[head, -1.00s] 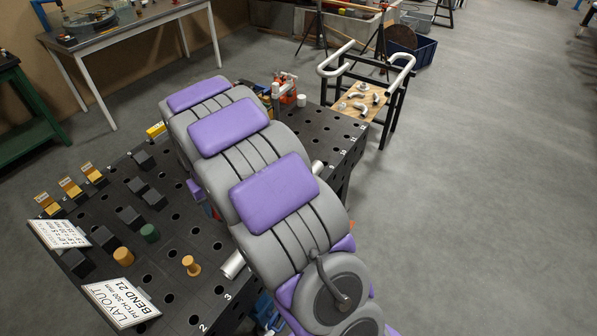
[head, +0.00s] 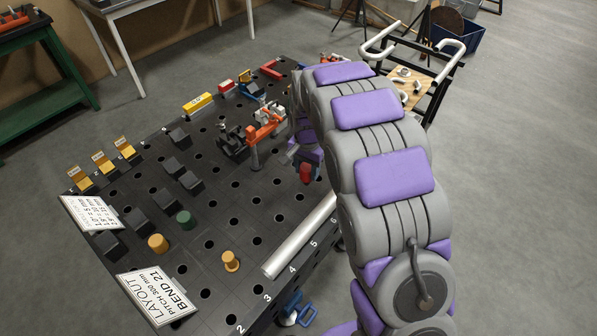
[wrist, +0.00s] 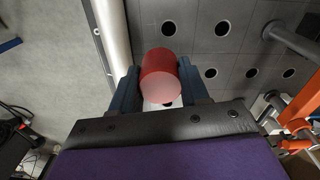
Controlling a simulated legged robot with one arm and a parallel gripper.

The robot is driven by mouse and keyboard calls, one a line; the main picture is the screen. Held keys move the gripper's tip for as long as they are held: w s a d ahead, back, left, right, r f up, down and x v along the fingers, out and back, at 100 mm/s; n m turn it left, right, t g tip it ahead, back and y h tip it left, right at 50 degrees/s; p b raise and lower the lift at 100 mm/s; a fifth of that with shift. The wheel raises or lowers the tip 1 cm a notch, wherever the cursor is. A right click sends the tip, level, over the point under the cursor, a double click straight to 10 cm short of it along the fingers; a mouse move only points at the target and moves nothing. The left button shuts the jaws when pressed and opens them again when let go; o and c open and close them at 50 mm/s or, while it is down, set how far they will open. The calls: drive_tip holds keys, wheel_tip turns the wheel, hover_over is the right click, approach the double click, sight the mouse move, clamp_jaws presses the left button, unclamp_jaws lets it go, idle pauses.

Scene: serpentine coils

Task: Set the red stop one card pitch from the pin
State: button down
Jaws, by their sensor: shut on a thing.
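The red stop (wrist: 160,78) is a short red cylinder with a pale pink end in the wrist view. My gripper (wrist: 161,84) is shut on it, with a dark blue finger on each side. In the head view the red stop (head: 306,174) shows small at my gripper (head: 306,163), over the table's right part. I cannot tell whether it touches the table. The layout card (head: 157,296) reads "BEND 21, PITCH 300 mm" and stands at the table's near left. An orange knobbed pin (head: 230,261) stands near numbers 2 and 3; I cannot tell whether it is the task's pin.
A silver pipe (head: 300,236) lies along the right edge of the black holed table (head: 205,290). A green cylinder (head: 186,219), an orange cylinder (head: 158,243) and several black blocks stand at left. An orange clamp (head: 266,127) rises behind my gripper. Bare holes lie between pin and pipe.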

sight(306, 180)
drive_tip(key=shift+w+d+f+m+b, duration=0.15)
drive_tip(key=shift+f+m+b, duration=0.15)
drive_tip(key=shift+f+m, duration=0.6)
drive_tip(key=shift+f, duration=0.2)
drive_tip(key=a+f, duration=0.1)
drive_tip(key=a, duration=0.1)
drive_tip(key=a+f+b, duration=0.1)
drive_tip(key=a+f, duration=0.1)
drive_tip(key=shift+f, duration=0.1)
drive_tip(key=shift+f+b, duration=0.3)
drive_tip(key=d, duration=0.3)
drive_tip(key=shift+d, duration=0.25)
drive_tip(key=shift+a+f, duration=0.15)
drive_tip(key=shift+a, duration=0.8)
drive_tip(key=shift+a+f, duration=0.1)
drive_tip(key=shift+a, duration=0.85)
drive_tip(key=shift+a+f, duration=0.15)
drive_tip(key=shift+a, duration=0.1)
drive_tip(key=shift+d+f+p, duration=0.35)
drive_tip(key=shift+d+f, duration=0.8)
drive_tip(key=shift+f, duration=0.15)
